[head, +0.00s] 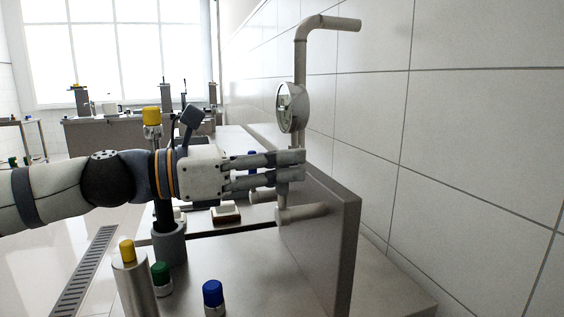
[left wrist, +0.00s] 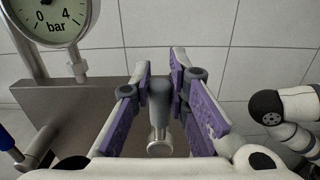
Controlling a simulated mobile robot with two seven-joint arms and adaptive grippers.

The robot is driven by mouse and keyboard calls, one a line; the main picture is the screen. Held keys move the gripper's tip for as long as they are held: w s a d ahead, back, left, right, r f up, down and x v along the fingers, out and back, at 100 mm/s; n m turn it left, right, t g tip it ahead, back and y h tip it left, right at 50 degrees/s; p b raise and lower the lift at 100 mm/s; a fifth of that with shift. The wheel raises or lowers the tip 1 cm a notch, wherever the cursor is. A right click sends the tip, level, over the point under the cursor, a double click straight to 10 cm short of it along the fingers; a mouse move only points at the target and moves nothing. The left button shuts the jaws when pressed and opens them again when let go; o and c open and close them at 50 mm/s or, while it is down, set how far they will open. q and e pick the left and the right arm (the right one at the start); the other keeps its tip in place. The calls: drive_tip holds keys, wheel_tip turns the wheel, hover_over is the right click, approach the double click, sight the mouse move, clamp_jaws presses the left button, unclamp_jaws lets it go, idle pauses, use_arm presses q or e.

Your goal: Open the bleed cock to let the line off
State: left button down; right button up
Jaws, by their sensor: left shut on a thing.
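The pressure gauge (head: 293,107), marked in bar, sits on a grey pipe (head: 301,60) that bends to the right at its top. It also shows at the upper left of the left wrist view (left wrist: 52,22). My left gripper (head: 300,165) is at the pipe just below the gauge, its fingers pointing right. In the left wrist view its purple-padded fingers are on either side of a short grey handle with a round metal end, the bleed cock handle (left wrist: 160,112). The gripper is shut on it. In the head view the fingers hide most of the cock. My right gripper is not in view.
An upright grey panel (head: 335,235) stands just below and right of the gripper, near the tiled wall (head: 470,120). Yellow-capped (head: 127,251), green-capped (head: 161,272) and blue-capped (head: 213,293) items stand on the bench in front.

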use_arm(q)
drive_tip(key=shift+s+d+f+m, duration=0.25)
drive_tip(key=shift+s+m, duration=0.5)
drive_tip(key=shift+m, duration=0.4)
drive_tip(key=shift+s+d+f+m, duration=0.25)
drive_tip(key=shift+s+m, duration=0.5)
drive_tip(key=shift+m, duration=0.35)
drive_tip(key=shift+s+d+f+m, duration=0.25)
drive_tip(key=shift+s+m, duration=0.5)
drive_tip(key=shift+m, duration=0.4)
drive_tip(key=c, duration=1.5)
unclamp_jaws()
drive_tip(key=shift+a, duration=0.15)
drive_tip(key=v, duration=1.1)
drive_tip(key=shift+s+a, duration=0.15)
drive_tip(key=shift+a, duration=0.2)
